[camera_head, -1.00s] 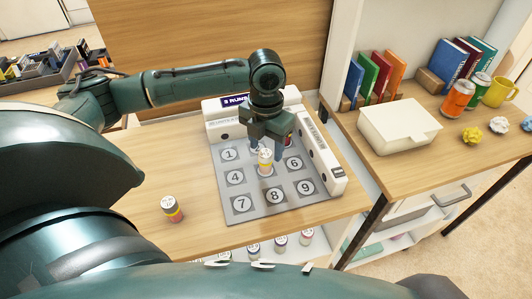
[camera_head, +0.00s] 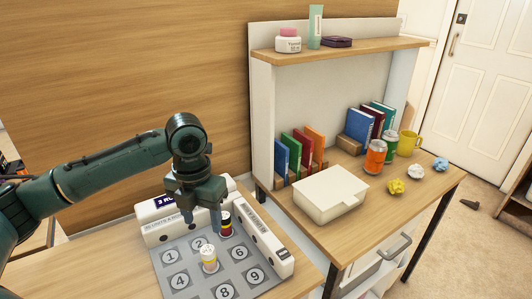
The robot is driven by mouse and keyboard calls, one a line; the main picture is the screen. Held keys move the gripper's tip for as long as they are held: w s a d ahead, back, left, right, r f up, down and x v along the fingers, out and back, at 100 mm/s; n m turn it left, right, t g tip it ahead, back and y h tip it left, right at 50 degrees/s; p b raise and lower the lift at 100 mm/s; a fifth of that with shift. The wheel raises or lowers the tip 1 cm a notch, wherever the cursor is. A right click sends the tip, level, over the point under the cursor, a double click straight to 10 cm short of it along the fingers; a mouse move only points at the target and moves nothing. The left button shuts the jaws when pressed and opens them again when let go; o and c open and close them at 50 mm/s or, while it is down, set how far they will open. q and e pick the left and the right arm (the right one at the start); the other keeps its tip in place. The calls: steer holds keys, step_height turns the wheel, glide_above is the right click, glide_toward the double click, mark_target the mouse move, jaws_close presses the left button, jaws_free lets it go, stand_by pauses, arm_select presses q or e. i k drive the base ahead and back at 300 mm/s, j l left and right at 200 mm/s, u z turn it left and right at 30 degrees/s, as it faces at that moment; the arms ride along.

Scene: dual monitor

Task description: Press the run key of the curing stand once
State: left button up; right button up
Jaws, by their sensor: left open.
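The curing stand (camera_head: 278,257) is a grey pad with numbered cells and raised white edges at the back and right. A dark label (camera_head: 164,201) on its back edge reads partly "RUN"; my arm covers the rest, and I cannot make out the key itself. My left gripper (camera_head: 201,222) is open, pointing down over the back part of the pad. Its fingers are near the dark-capped bottle; contact is unclear. My right gripper is not in view.
A desk to the right holds a white box (camera_head: 318,196), books (camera_head: 302,154), an orange can (camera_head: 376,157), a green can (camera_head: 390,148), a yellow mug (camera_head: 409,143) and crumpled paper balls. A shelf (camera_head: 350,50) rises behind it. A wooden panel (camera_head: 120,90) stands behind the stand.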

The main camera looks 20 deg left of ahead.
mark_target(283, 254)
steer(key=k, duration=1)
